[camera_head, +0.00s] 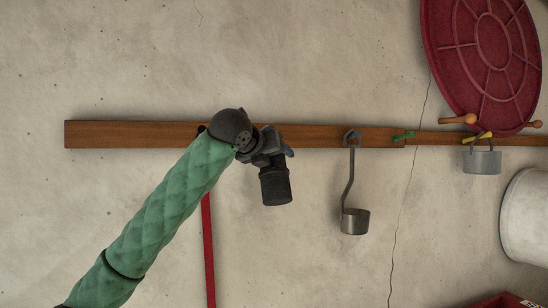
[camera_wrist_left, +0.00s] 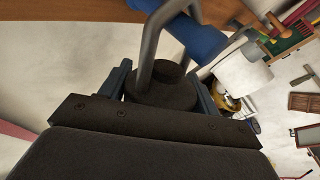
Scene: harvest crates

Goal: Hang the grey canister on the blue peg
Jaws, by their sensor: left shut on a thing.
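The blue peg (camera_wrist_left: 198,38) crosses behind part of the handle there. My right gripper is out of view.
On the rail (camera_head: 110,134), a ladle (camera_head: 354,221) hangs to the right, near a green peg (camera_head: 404,136). A grey pot (camera_head: 482,161) hangs on a yellow peg. The wall below the canister is clear.

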